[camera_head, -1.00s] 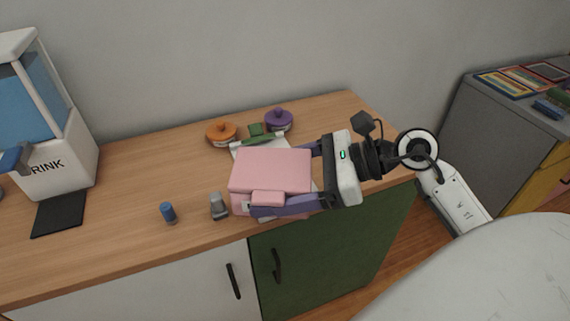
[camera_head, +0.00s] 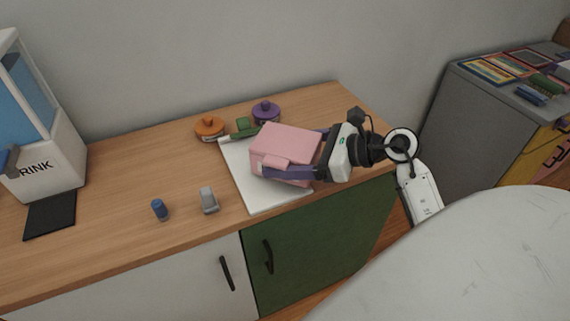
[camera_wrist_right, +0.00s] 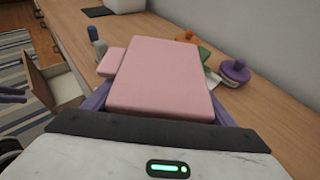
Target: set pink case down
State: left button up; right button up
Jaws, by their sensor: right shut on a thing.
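The pink case (camera_head: 288,146) is a boxy case with a small tab on its near side. My right gripper (camera_head: 293,154) is shut on it, one purple finger along each side. In the head view the case is over the right part of a white flat board (camera_head: 243,180) on the wooden counter. I cannot tell whether it touches the board. In the right wrist view the pink case (camera_wrist_right: 162,78) fills the middle, between the fingers.
Orange (camera_head: 209,127) and purple (camera_head: 265,111) lidded pots and a green item (camera_head: 242,124) stand behind the board. A drink dispenser (camera_head: 42,150) is far left. The counter's middle left is clear.

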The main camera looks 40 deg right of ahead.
jog(key=shift+f, duration=1.55)
jog(key=shift+f, duration=0.2)
jog(key=o, duration=1.2)
